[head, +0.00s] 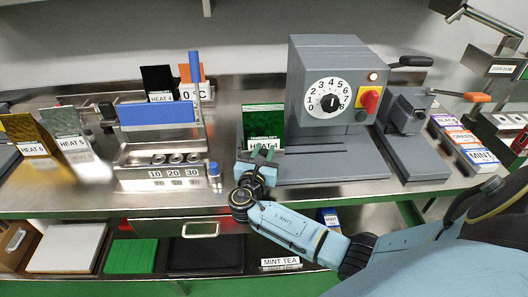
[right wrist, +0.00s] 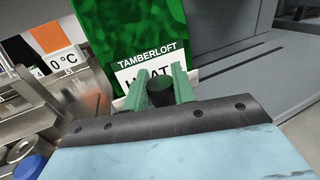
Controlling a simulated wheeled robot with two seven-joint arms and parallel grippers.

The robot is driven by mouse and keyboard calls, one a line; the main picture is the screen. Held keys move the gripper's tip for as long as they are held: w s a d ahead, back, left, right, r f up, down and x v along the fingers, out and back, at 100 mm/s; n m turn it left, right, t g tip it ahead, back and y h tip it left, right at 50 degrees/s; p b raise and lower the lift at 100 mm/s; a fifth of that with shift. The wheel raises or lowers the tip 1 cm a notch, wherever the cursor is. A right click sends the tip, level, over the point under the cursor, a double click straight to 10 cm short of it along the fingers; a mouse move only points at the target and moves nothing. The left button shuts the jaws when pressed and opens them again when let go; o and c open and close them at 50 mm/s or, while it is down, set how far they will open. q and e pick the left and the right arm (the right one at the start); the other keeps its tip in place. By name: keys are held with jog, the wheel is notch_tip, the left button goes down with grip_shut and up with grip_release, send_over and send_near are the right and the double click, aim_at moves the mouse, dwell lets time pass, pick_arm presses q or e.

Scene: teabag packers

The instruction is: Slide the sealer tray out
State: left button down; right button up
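The grey sealer (head: 335,80) stands at the back right of centre, with a numbered dial, a red-and-yellow switch and a lit lamp. A green Tamberloft packet (head: 262,122) labelled HEAT 4 stands upright at its left; it also shows in the right wrist view (right wrist: 130,30). My right gripper (head: 262,156) is in front of the packet. In the right wrist view its green fingers lie against both sides of a black knob (right wrist: 160,90). The sealer tray itself is hidden behind my gripper, so I cannot tell how far in it is. My left gripper is not in view.
Gold packets (head: 30,140) stand at far left. A grey lever device (head: 405,120) stands right of the sealer. A drawer handle (head: 201,230) lies below the counter edge.

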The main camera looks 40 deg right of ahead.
jog(key=shift+o, duration=0.7)
jog(key=shift+w+a, duration=0.15)
jog(key=shift+a, duration=0.2)
jog(key=v, duration=1.3)
jog(key=shift+s, duration=0.2)
